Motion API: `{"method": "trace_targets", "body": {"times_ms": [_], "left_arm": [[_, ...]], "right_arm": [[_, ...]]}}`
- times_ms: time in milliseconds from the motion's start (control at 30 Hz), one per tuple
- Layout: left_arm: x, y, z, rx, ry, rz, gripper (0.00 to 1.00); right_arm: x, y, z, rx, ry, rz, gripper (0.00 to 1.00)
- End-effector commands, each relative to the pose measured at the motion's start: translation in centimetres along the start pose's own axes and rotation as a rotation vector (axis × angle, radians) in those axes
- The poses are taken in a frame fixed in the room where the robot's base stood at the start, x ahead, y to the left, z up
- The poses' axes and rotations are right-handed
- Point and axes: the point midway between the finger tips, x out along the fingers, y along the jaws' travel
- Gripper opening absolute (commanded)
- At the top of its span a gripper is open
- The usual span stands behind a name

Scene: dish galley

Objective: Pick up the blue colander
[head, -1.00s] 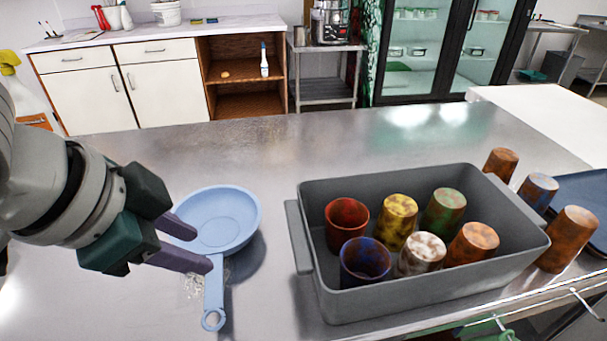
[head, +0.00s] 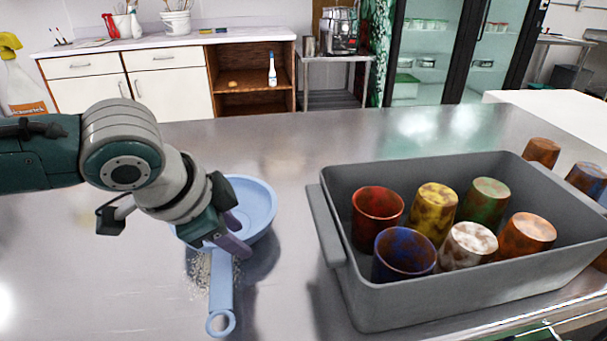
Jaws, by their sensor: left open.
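The blue colander (head: 258,205) lies on the steel counter left of the grey bin, with its bowl opening up and its handle pointing towards me. My left gripper (head: 239,235) comes in from the left, with its purple fingers pointing down at the near side of the bowl, by the root of the handle. The gripper is open. It hides the left and near part of the bowl, and I cannot tell whether the fingers touch the rim. My right gripper is out of view.
The grey bin (head: 336,236) holds several mottled cups and stands close to the right of the colander. More cups (head: 541,152) stand beyond it at the right. Pale crumbs (head: 199,272) lie beside the handle. The counter behind the colander is clear.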

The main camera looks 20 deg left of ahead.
Motion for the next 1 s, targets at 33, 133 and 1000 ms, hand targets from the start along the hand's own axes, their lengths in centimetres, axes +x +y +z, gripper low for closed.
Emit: {"method": "trace_targets", "body": {"times_ms": [33, 133, 1000], "left_arm": [[0.9, 0.1, 0.0, -0.002, 0.001, 0.001, 0.41], [1.8, 0.1, 0.0, -0.001, 0.000, 0.001, 0.41], [2.0, 0.1, 0.0, 0.000, 0.000, 0.001, 0.00]], "right_arm": [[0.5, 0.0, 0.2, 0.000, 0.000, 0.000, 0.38], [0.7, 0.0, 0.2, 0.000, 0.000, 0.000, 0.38], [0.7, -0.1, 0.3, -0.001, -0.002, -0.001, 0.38]]}}
